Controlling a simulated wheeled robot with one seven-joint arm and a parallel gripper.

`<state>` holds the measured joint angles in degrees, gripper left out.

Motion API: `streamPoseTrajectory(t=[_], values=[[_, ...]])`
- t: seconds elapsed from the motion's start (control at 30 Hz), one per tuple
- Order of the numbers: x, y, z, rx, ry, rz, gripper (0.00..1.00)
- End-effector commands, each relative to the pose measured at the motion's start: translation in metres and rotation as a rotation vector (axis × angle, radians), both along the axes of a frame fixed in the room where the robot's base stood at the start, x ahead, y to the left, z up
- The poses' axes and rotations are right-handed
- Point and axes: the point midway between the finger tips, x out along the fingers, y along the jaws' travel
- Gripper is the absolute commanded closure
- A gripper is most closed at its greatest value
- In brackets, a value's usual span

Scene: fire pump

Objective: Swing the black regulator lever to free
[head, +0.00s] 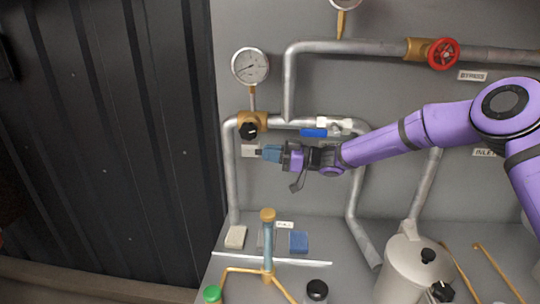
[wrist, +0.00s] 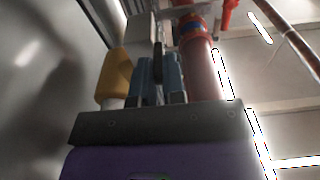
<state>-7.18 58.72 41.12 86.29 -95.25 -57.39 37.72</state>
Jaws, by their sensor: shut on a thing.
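The brass regulator (head: 255,117) sits on the pipe at the upper left, below a round gauge, with a black round knob (head: 248,131) on its front. My gripper (head: 264,153) reaches in from the right, just below and right of that knob. In the wrist view its two blue fingers (wrist: 158,78) are closed on a thin dark upright piece (wrist: 158,58), which looks like the black regulator lever. A yellow-brass body (wrist: 115,74) shows to the left of the fingers. The fingers hide most of the lever in the head view.
A blue-handled valve (head: 313,132) sits just above my gripper on the same pipe. A gauge (head: 250,66) is above the regulator, and a red handwheel (head: 443,54) is at the upper right. Below, a bench holds a blue block (head: 298,242) and a grey canister (head: 410,270).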

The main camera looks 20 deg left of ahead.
Motion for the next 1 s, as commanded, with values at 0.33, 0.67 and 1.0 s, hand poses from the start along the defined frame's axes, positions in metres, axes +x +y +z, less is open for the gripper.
streamPoseTrajectory(t=[0.33,0.67,1.0], values=[[0.000,0.000,0.000,-0.003,-0.001,-0.001,0.80],[0.000,-0.001,0.000,-0.002,0.000,-0.001,0.64],[0.011,-0.039,-0.004,-0.004,-0.001,-0.003,0.64]])
